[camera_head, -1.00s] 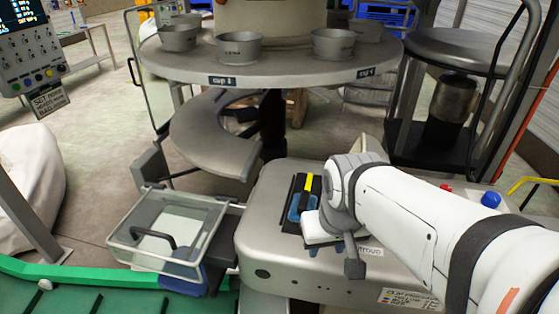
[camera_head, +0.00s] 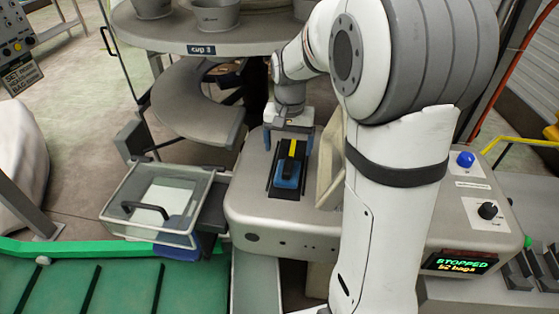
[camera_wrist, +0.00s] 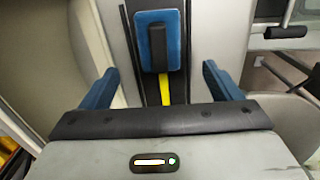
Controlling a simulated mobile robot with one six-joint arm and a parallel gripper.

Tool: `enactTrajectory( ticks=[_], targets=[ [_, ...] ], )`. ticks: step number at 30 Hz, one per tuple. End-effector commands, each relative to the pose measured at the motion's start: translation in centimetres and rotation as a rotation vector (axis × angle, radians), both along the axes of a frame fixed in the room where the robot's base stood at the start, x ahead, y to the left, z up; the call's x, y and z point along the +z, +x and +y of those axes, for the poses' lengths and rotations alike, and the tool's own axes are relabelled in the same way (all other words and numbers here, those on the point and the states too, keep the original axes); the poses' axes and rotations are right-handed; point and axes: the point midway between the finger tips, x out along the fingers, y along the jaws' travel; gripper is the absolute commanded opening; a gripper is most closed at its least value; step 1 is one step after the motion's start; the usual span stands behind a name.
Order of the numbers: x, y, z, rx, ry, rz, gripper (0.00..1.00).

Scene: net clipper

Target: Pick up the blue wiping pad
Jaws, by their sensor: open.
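The blue wiping pad (camera_head: 287,177) lies in a dark recess (camera_head: 271,190) on top of a grey machine housing. It has a black piece on its upper face, and a yellow strip (camera_head: 292,147) runs from it toward the far end of the recess. My gripper (camera_head: 289,146) is over that far end, beyond the pad, with its fingers on either side of the yellow strip. In the wrist view the blue pad (camera_wrist: 174,45) is ahead of my gripper (camera_wrist: 161,70), roughly centred between the two blue fingers. The fingers are apart, with nothing gripped.
A clear-walled tray (camera_head: 185,237) with a black handle hangs left of the housing. A round table with cups (camera_head: 221,15) stands behind. A beige upright panel (camera_head: 330,165) is close to the right of the recess. A blue button (camera_head: 466,159) and black knob (camera_head: 487,210) are farther right.

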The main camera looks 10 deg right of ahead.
Motion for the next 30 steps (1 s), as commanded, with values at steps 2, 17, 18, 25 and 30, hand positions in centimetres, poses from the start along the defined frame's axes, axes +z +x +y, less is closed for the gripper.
enactTrajectory(
  ticks=[2, 17, 18, 25, 30],
  targets=[
    [-0.8, 0.1, 0.0, -0.004, 0.001, 0.006, 0.85],
    [-7.1, -0.3, 0.1, -0.004, 0.0, 0.005, 0.85],
    [-7.4, -0.3, 0.1, -0.004, 0.001, 0.004, 0.85],
    [-7.7, -0.2, 0.1, -0.005, 0.0, 0.002, 0.85],
    [-7.7, -0.2, 0.0, -0.005, 0.0, 0.002, 0.74]
  ],
)
